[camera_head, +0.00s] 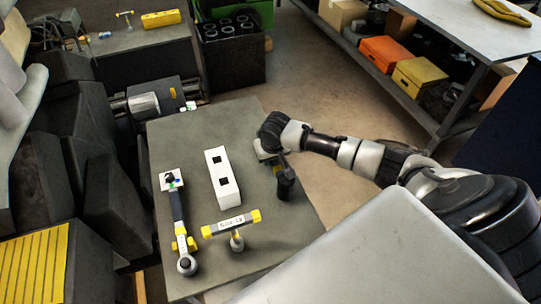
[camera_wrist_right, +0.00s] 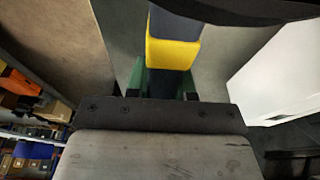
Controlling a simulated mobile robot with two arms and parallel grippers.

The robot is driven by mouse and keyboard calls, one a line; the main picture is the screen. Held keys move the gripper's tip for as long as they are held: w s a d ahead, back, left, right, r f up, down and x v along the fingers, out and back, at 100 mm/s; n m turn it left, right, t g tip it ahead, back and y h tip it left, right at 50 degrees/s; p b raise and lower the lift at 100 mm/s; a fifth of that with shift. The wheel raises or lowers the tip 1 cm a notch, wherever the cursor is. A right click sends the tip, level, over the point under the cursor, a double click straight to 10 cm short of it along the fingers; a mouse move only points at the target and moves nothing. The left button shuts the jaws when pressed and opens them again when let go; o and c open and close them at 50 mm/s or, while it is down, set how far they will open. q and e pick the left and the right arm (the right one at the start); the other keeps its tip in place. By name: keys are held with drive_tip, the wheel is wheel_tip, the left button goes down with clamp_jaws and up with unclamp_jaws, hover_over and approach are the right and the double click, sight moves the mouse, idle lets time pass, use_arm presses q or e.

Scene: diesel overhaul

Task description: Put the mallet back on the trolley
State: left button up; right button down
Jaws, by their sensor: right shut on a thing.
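My right gripper (camera_head: 270,147) is over the right edge of the grey-topped trolley (camera_head: 255,235). In the right wrist view its green fingertips (camera_wrist_right: 170,82) are shut on a dark bar with a yellow band, which looks like the mallet's handle (camera_wrist_right: 172,54). The gripper hides the rest of the mallet. I cannot tell whether the mallet touches the top. My left gripper is not in view.
The white block also shows in the wrist view (camera_wrist_right: 278,80). A shelved bench (camera_head: 440,28) stands at the right, across open floor.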

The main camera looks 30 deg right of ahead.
drive_tip(key=shift+f, duration=0.15)
drive_tip(key=shift+s+b+x, duration=0.2)
drive_tip(key=shift+b+x, duration=0.35)
drive_tip(key=shift+x, duration=0.35)
drive_tip(key=c, duration=0.9)
unclamp_jaws()
drive_tip(key=b+v, duration=0.1)
drive_tip(key=v, duration=0.9)
drive_tip(key=shift+s+a+r, duration=0.1)
drive_tip(key=shift+s+r, duration=0.05)
drive_tip(key=shift+r, duration=0.2)
